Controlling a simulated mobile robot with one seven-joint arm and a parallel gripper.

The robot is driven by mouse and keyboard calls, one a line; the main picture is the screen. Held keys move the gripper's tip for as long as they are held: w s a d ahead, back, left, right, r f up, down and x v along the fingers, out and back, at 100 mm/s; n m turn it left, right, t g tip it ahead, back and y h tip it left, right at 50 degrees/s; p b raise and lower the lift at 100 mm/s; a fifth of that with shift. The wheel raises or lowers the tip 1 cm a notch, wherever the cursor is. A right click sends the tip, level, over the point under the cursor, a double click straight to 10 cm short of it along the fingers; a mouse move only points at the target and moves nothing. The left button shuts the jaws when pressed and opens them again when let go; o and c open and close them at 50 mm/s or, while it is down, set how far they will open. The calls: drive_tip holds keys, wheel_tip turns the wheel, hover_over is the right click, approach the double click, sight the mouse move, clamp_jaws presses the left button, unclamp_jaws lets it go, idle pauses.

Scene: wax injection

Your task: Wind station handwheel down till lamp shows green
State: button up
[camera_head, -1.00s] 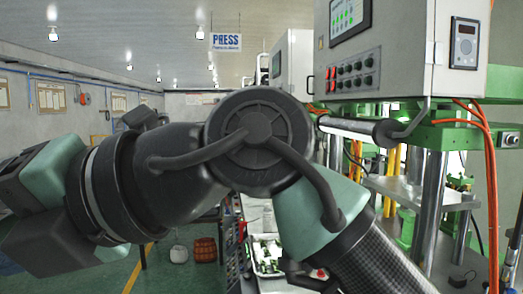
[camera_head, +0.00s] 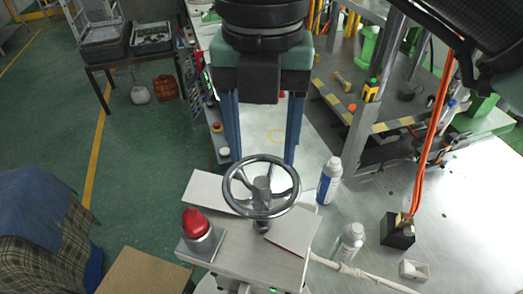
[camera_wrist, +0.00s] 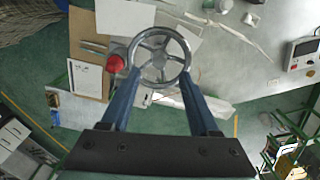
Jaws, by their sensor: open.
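The handwheel (camera_head: 262,186) is a shiny metal wheel with spokes, standing on the pale station box (camera_head: 245,245). The lamp (camera_head: 196,223) on the box's left corner has a red dome. My gripper (camera_head: 263,162) points down with its two blue fingers spread apart, their tips at the far side of the wheel. In the wrist view, the handwheel (camera_wrist: 160,40) lies just beyond the gripper (camera_wrist: 160,75), with the fingertips overlapping the lower left and right of its rim. I cannot tell whether they touch it. The red lamp (camera_wrist: 115,64) is left of the wheel.
A black block with an orange cable (camera_head: 398,230) is farther right. A brown board (camera_head: 143,272) and a plaid-covered item (camera_head: 45,240) are at the lower left. Green floor is open at left.

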sight(262, 182)
wheel_tip(262, 182, down, 6)
drive_tip(key=b, duration=0.2)
drive_tip(key=shift+r+b, duration=0.1)
drive_tip(key=shift+b, duration=0.25)
drive_tip(key=shift+a, duration=0.1)
drive_tip(key=shift+c, duration=0.4)
clamp_jaws()
